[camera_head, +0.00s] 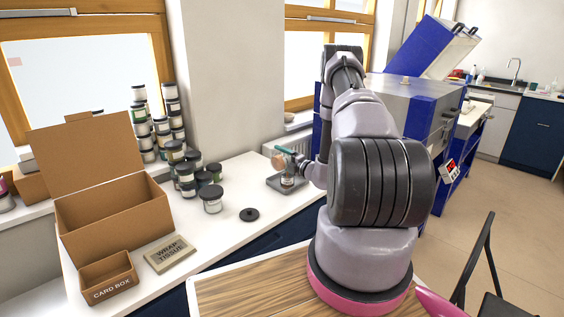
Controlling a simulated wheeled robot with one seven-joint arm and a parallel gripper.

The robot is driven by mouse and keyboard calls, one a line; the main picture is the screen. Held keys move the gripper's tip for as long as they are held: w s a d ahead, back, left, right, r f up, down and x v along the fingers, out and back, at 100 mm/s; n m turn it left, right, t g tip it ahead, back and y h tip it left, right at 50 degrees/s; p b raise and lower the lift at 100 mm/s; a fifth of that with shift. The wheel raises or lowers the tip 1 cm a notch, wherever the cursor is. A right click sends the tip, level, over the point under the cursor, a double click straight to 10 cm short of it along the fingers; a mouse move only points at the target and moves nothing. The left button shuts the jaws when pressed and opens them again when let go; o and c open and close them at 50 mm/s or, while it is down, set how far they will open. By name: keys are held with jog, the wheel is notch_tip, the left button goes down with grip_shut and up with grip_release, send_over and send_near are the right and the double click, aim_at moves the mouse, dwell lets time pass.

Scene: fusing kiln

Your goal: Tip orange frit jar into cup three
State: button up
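My gripper (296,157) is at the far end of my arm, above the counter. It is small in view and partly hidden by my arm. A small orange-tinted jar (278,161) is at its fingers, off the counter and seemingly tilted; I take it for the orange frit jar. Below it, a small clear vessel (287,181) stands on a grey tray (272,183). I cannot read any number on it, so I cannot tell whether it is cup three. Whether any frit is falling is too small to see.
A loose black lid (249,214) lies on the white counter (236,240). A lidded jar (212,200) stands left of it, with several more jars behind. The blue kiln (398,95) is behind my arm.

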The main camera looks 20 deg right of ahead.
jog(key=shift+d+f+m, duration=0.2)
jog(key=shift+m, duration=0.7)
dwell(1.4)
dwell(0.4)
jog(key=n, duration=0.2)
jog(key=r+n, duration=0.1)
jog(key=n, duration=0.1)
jog(key=a+n, duration=0.1)
jog(key=n, duration=0.1)
jog(key=shift+s+r, duration=0.15)
jog(key=shift+r, duration=0.1)
jog(key=n, duration=0.3)
jog(key=a+r+n, duration=0.1)
jog(key=n, duration=0.1)
jog(key=shift+s+r, duration=0.1)
jog(key=shift+s, duration=0.05)
jog(key=n, duration=0.3)
jog(key=shift+a+r, duration=0.2)
jog(key=shift+r, duration=0.1)
jog(key=n, duration=0.2)
jog(key=r+n, duration=0.1)
jog(key=n, duration=0.2)
jog(key=shift+s, duration=0.1)
